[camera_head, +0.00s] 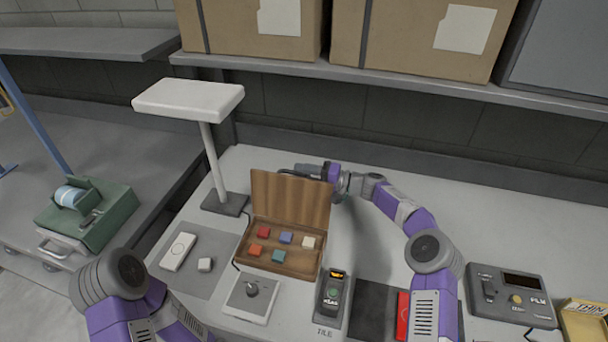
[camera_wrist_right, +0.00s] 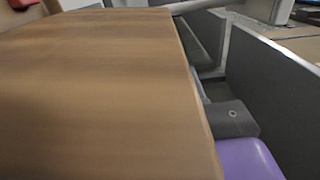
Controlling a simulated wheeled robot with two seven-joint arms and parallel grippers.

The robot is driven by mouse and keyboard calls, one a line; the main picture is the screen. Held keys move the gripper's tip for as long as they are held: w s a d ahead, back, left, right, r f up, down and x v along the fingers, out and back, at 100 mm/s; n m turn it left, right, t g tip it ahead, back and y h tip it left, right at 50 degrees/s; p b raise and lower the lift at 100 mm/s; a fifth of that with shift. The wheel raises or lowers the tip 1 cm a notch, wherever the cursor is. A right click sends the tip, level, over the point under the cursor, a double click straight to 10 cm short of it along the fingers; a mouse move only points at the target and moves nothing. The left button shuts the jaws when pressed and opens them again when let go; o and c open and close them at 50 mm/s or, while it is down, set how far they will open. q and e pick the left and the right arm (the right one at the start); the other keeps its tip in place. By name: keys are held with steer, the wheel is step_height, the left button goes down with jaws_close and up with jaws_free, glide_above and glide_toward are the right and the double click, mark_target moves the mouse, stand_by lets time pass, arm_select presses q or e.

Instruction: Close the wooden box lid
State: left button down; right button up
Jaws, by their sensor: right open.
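The wooden box (camera_head: 278,260) stands open on the table. Its lid (camera_head: 290,200) is raised about upright along the far side. Several coloured blocks lie in the box. My right gripper (camera_head: 300,170) is at the lid's far side, by its top edge, and partly hidden by it. In the right wrist view the lid's wooden face (camera_wrist_right: 100,90) fills the left and middle, close to the camera. A grey and purple part of my right gripper (camera_wrist_right: 240,135) shows beside its edge; contact cannot be told. My left arm is at the lower left, its gripper out of frame.
A white lamp (camera_head: 188,98) stands left of the box. A knob box (camera_head: 250,297) and a dark handheld device (camera_head: 332,296) are in front of it. A shelf with cardboard boxes (camera_head: 415,40) hangs above the back. The table right of the lid is partly clear.

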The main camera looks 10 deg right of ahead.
jaws_close()
steer(key=shift+f, duration=0.1)
steer(key=shift+s, duration=0.1)
steer(key=s+a+n+b, duration=0.3)
steer(key=s+b, duration=0.5)
steer(key=b, duration=0.8)
steer(key=shift+s+a+r+n, duration=0.35)
steer(key=shift+s+r+n, duration=0.05)
steer(key=shift+n, duration=0.3)
jaws_free()
steer(key=shift+r, duration=0.1)
